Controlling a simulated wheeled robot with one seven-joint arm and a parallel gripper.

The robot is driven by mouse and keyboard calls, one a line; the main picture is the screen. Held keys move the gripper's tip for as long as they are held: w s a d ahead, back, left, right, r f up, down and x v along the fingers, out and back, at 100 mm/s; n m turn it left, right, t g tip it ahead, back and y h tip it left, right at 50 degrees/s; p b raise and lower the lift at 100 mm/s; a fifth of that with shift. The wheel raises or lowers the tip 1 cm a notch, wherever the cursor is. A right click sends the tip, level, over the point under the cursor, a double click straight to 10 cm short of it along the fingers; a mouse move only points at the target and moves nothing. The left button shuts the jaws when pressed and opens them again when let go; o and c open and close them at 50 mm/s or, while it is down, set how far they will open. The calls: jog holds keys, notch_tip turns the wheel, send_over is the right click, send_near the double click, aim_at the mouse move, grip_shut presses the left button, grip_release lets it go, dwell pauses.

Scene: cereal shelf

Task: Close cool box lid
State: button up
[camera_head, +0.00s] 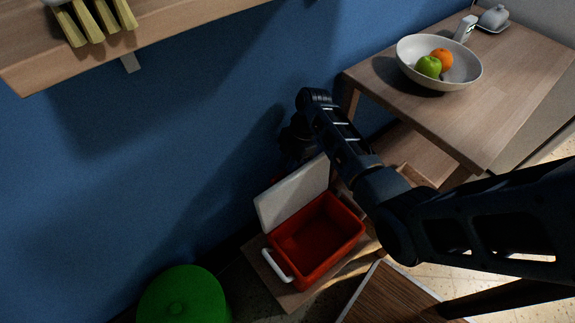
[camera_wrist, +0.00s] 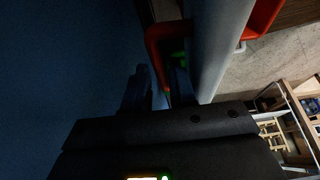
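The red cool box (camera_head: 336,258) stands open on a low wooden board, its red inside empty. Its white lid (camera_head: 292,194) is raised and leans back toward the blue wall. A white handle (camera_head: 277,267) shows at the box's left side. My arm reaches over from the right, and my gripper is behind the lid, mostly hidden in the head view. In the wrist view my gripper (camera_wrist: 158,76) has its two dark fingers apart. The lid (camera_wrist: 222,45) shows as a grey slab close beside the right finger. Whether they touch I cannot tell.
A wooden table (camera_head: 485,125) at the upper right carries a white bowl (camera_head: 463,73) with fruit. A green lidded container (camera_head: 184,298) stands at the lower left. The blue wall (camera_head: 180,150) is close behind the lid. A wooden shelf (camera_head: 190,18) juts out above.

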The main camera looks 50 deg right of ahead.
grip_shut()
dwell(0.6)
